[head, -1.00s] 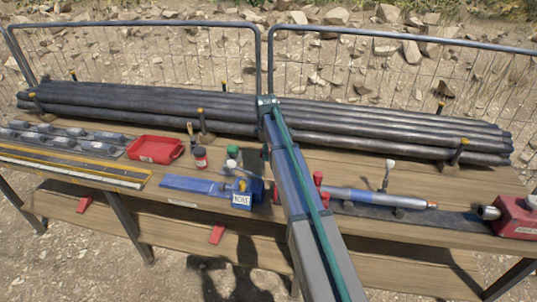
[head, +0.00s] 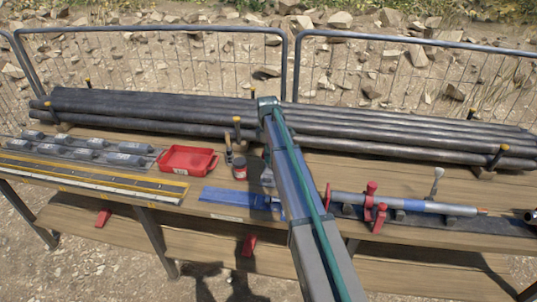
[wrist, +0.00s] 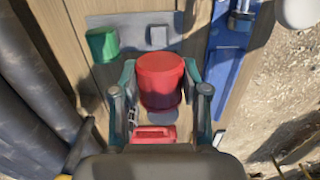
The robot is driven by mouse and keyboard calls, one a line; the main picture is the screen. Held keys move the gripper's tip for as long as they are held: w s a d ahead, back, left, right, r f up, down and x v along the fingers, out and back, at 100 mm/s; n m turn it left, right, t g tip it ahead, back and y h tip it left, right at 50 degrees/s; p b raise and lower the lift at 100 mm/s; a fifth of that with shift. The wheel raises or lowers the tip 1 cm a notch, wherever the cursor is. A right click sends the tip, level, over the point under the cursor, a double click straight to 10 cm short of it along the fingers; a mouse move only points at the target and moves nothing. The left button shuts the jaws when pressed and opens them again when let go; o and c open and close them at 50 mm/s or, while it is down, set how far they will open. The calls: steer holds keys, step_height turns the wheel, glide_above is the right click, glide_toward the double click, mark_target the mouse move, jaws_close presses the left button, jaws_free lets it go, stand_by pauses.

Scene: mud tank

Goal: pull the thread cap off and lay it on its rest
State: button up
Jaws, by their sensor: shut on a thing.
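A red cylindrical cap (wrist: 160,78) sits between the two fingers of my gripper (wrist: 160,92) in the wrist view. The gripper is shut on it, and the cap appears held above the bench. A flat grey plate (wrist: 130,22) lies ahead of it on the wood, with a small grey block (wrist: 158,37) on it. A green cap (wrist: 102,43) stands at the plate's left side. I cannot tell whether this plate is the rest. In the head view my arm hides the gripper and the held cap.
A blue plate (wrist: 232,55) lies right of the gripper; it also shows in the head view (head: 225,196). A steel tool (head: 415,205) in red clamps lies right. Pipes (head: 170,112) line the back.

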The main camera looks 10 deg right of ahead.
steer(key=shift+s+d+f+b, duration=0.1)
steer(key=shift+d+f+b, duration=0.1)
steer(key=shift+f+b, duration=0.3)
steer(key=b, duration=0.2)
glide_above(270, 177)
step_height(270, 177, down, 5)
steer(key=shift+a+f, duration=0.1)
steer(key=shift+f+b, duration=0.35)
steer(key=shift+f, duration=0.75)
steer(key=shift+f, duration=0.45)
steer(key=o, duration=1)
steer(key=shift+r, duration=0.1)
